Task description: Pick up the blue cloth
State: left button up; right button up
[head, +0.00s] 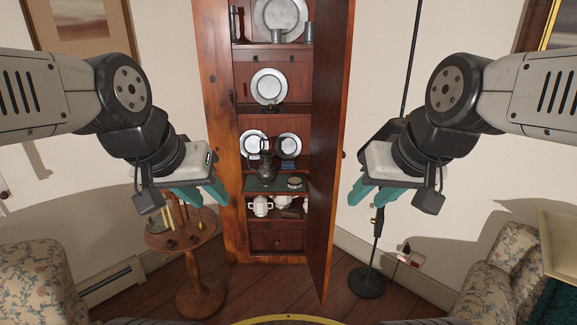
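A small blue item (290,163), which looks like the blue cloth, is on the middle shelf of the wooden cabinet (214,120). It sits just below the right one of two plates and is too small to see clearly. My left gripper (212,204) hangs in front of the cabinet's left side, with its teal fingers apart and nothing between them. My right gripper (368,204) hangs to the right of the cabinet door, also open and empty. Both grippers are well apart from the blue item.
The cabinet's door (330,150) stands open on the right side. A dark pitcher (267,170) and a small round box (295,182) stand near the blue item. A round side table (180,236) is at left, and a floor lamp's base (367,282) is at right.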

aim_at(286, 164)
jog(key=i+j, duration=0.35)
jog(key=i, duration=0.2)
jog(key=i+l, duration=0.4)
jog(key=i, duration=0.95)
